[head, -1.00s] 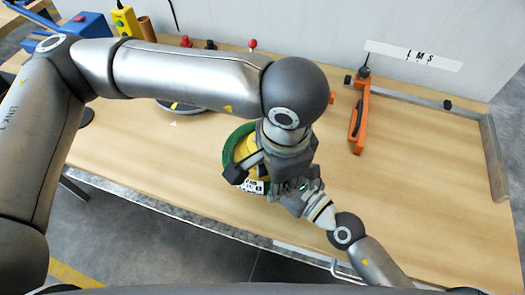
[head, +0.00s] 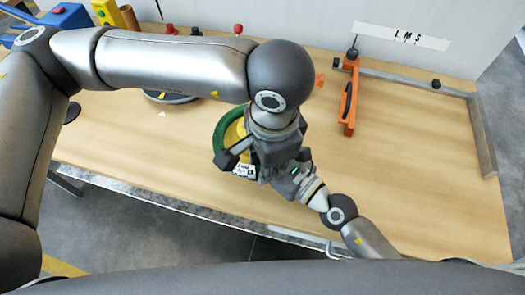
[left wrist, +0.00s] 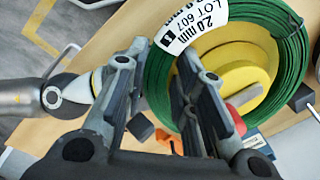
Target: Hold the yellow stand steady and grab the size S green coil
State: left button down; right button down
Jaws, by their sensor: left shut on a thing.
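The green coil (head: 219,139) sits around the yellow stand (head: 233,134), partly hidden under my arms. In the left wrist view, the coil (left wrist: 292,77) shows as a thick ring with a white label (left wrist: 192,25), around the yellow stand (left wrist: 228,63). My left gripper (left wrist: 158,70) is shut on the green coil near the label, one finger on each side of its rim. My right gripper (head: 262,168) is close beside it at the coil's near right side. Its fingertips are mostly hidden, so its grip is unclear.
An orange tool (head: 349,97) stands at the right, near a metal rail (head: 405,80) and the L M S sign (head: 400,36). A dark round plate (head: 170,97) lies behind my left arm. Red and black knobs line the back.

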pick_arm(q)
notch_tip(320, 180, up, 10)
jog(key=shift+f, duration=0.2)
pick_arm(e)
jog(key=shift+r, duration=0.1)
jog(key=c, duration=1)
grip_release()
jog(key=shift+v, duration=6)
pick_arm(q)
jog(key=shift+r, duration=0.1)
pick_arm(e)
jog(key=shift+r, duration=0.1)
